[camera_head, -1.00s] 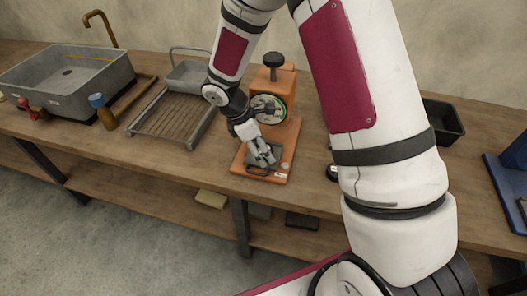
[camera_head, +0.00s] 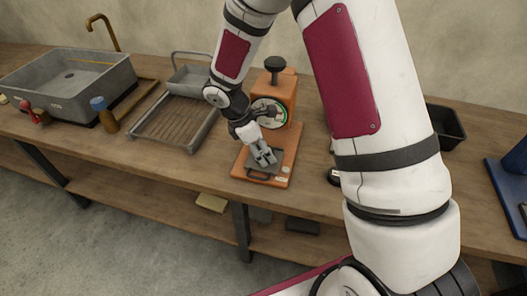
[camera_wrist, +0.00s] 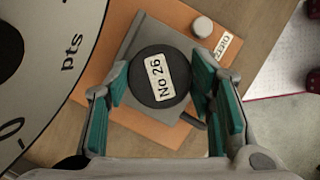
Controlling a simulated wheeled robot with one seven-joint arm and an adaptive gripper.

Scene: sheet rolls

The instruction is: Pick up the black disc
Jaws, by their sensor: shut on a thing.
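The black disc (camera_wrist: 160,76), with a white label reading "No 26", lies over the grey plate (camera_wrist: 133,47) of the orange scale (camera_head: 285,146). My gripper (camera_head: 263,160) reaches down over that plate in the head view. In the wrist view its teal-padded fingers stand on either side of the disc, shut on it. The disc cannot be made out in the head view, where the fingers cover it. I cannot tell whether it is clear of the plate.
The scale's round dial (camera_wrist: 35,80) stands close by my gripper. A slatted rack (camera_head: 170,121) and a grey sink (camera_head: 65,82) are to the left. A black bin (camera_head: 445,122) is to the right, beyond my arm. A small knob (camera_wrist: 202,27) sits near the plate.

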